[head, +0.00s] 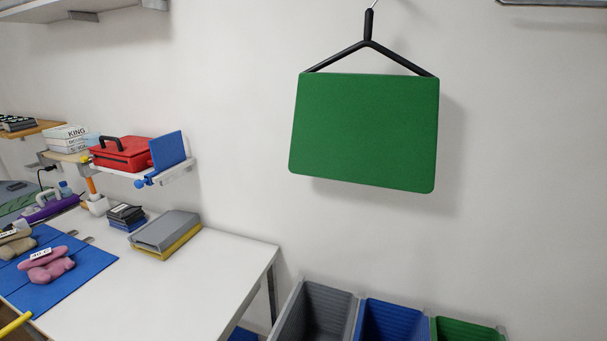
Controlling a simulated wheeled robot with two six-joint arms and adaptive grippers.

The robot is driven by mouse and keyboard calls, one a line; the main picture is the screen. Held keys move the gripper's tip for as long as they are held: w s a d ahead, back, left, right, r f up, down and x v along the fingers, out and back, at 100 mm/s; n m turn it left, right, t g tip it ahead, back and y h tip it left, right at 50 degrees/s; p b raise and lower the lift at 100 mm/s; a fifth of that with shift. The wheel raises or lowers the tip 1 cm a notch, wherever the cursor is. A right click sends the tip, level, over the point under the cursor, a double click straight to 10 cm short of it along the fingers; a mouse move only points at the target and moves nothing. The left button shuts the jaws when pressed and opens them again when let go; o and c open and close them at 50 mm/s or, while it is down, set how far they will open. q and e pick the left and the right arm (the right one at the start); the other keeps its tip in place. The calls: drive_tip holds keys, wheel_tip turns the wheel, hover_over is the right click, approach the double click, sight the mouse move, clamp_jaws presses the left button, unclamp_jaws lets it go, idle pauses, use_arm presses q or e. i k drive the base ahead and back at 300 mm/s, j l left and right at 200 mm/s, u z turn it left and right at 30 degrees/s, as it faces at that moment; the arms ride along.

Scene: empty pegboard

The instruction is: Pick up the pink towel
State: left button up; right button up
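A pink bundle with a small white label, which looks like the pink towel (50,270), lies on a blue mat (88,272) at the left of the white table. It is small in the view, so its folds are hard to make out. A similar tan bundle (17,246) with a label lies just behind and left of it, partly cut off by the picture's edge. Neither of my grippers is in view.
The white table (215,275) has clear space right of the mat. Grey and yellow stacked items (165,233) lie behind. A green panel (365,130) hangs from a black hanger. Grey (318,310), blue (395,318) and green (465,330) bins stand right of the table.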

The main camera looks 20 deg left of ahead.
sight(43, 267)
drive_tip(key=u, duration=2.3)
drive_tip(key=i+j, duration=0.2)
drive_tip(key=j, duration=0.15)
drive_tip(key=i+j+z, duration=0.1)
drive_tip(key=i+j, duration=0.15)
drive_tip(key=j, duration=0.15)
